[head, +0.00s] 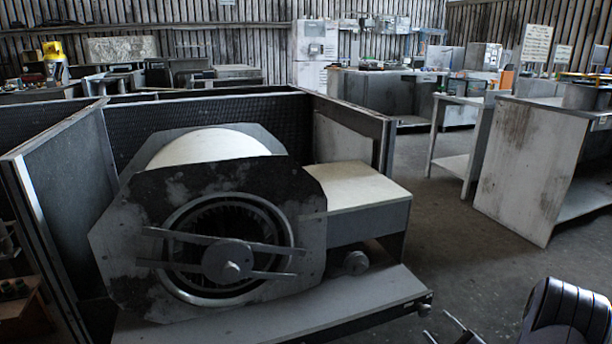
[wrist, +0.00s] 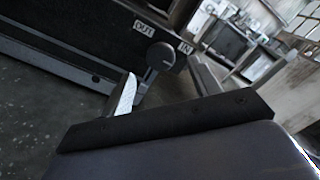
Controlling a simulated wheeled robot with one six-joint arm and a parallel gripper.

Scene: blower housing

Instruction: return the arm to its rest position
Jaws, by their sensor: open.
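My gripper (head: 438,326) shows at the bottom edge of the head view, right of centre, partly cut off by the frame. Its two fingers stand apart with nothing between them. My dark, rounded arm link (head: 566,315) is in the bottom right corner. In the wrist view, the two fingers of my gripper (wrist: 161,78) also stand apart, above the dark palm edge. The blower housing (head: 225,230), grey and worn with a round opening and crossbars, stands to the left of my gripper, apart from it.
The housing's base plate (head: 340,308) reaches toward my gripper. Grey floor (head: 440,235) is clear before the workbench (head: 535,165) at right.

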